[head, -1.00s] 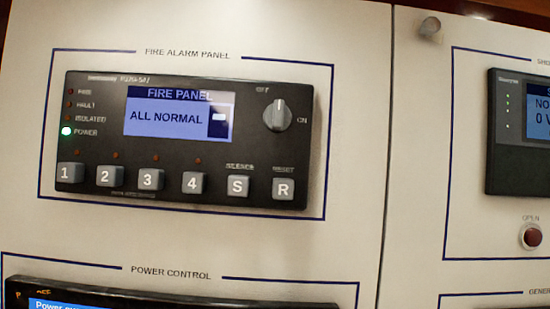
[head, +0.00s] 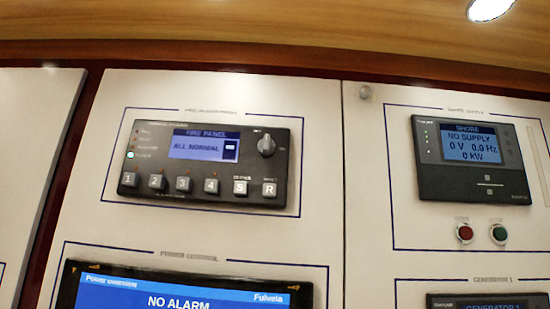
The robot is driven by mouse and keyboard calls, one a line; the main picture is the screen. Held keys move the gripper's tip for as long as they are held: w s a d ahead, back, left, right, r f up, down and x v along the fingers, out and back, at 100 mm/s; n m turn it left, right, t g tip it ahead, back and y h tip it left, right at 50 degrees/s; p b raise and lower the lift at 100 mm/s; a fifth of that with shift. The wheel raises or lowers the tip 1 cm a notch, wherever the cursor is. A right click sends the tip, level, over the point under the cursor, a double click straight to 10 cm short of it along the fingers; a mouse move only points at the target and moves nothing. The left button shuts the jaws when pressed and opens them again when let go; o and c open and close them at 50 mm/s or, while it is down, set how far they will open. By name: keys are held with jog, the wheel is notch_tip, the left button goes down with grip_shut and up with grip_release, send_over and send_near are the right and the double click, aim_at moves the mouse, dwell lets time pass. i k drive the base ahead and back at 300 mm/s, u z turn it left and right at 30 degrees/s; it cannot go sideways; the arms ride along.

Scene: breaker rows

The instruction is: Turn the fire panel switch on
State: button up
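The fire panel (head: 212,194) is a dark box on the white wall panel, left of the middle of the head view. Its screen (head: 203,146) reads "FIRE PANEL" and "ALL NORMAL", and a small power light (head: 130,155) glows at its left. The switch (head: 266,145) is a grey rotary knob at the panel's upper right. The knob's pointer looks roughly upright with a slight tilt; the labels beside it are too small to read now. My gripper is not in view, and nothing touches the knob.
The shore supply unit (head: 472,182) is at the right, with a red button (head: 464,233) and a green button (head: 499,234) below it. The power control screen (head: 180,295) is below the fire panel. A wooden ledge (head: 250,53) runs above. Nothing stands before the fire panel.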

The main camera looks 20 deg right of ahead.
aim_at(266, 147)
jog(key=z, duration=0.05)
jog(key=k, duration=0.75)
jog(key=u, duration=0.25)
jog(key=i, duration=1.7)
jog(key=z, duration=0.7)
